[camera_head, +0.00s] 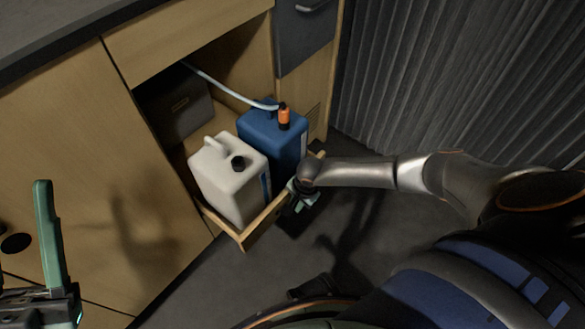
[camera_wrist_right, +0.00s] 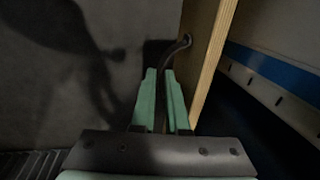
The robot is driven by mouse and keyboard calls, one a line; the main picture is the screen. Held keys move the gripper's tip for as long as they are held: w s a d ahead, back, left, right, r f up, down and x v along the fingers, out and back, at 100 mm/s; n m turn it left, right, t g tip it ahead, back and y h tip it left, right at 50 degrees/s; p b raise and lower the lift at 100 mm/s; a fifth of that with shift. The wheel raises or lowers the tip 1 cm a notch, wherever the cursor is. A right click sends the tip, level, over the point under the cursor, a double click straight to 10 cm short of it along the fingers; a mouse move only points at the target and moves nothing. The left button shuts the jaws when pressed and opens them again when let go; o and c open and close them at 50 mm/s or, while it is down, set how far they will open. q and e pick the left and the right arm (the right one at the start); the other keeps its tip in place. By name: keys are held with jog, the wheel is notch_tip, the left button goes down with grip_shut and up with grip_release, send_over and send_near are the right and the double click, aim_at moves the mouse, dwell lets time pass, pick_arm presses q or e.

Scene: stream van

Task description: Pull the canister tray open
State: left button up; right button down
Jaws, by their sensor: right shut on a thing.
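The canister tray (camera_head: 267,218) is a light wooden tray standing partly out of the low cabinet opening. A white canister (camera_head: 229,179) with a black cap and a blue canister (camera_head: 272,139) with an orange fitting stand upright in it. My right gripper (camera_head: 299,196) is at the outside of the tray's front board. In the right wrist view its teal fingers (camera_wrist_right: 162,103) are closed around a dark curved handle (camera_wrist_right: 176,50) on the board (camera_wrist_right: 212,60). My left gripper (camera_head: 48,240) is at the lower left, away from the tray; only one finger clearly shows.
A pale hose (camera_head: 222,86) runs from inside the cabinet to the blue canister. A dark box (camera_head: 180,110) sits deeper in the opening. A wooden cabinet panel (camera_head: 90,170) is at left and a ribbed dark curtain (camera_head: 430,80) at right. Floor before the tray is clear.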

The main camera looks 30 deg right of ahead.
dwell(0.3)
jog(key=c, duration=0.9)
grip_release()
pick_arm(q)
jog(key=shift+m, duration=0.4)
jog(key=r+p, duration=0.5)
jog(key=shift+s+a+r+p, duration=0.1)
jog(key=shift+a+r+p, duration=0.2)
pick_arm(e)
jog(key=r, duration=0.4)
jog(key=s+r, duration=0.1)
jog(key=r, duration=0.3)
jog(key=s+d+r, duration=0.1)
jog(key=r, duration=0.3)
jog(key=shift+s+r, duration=0.15)
jog(key=shift+a, duration=0.1)
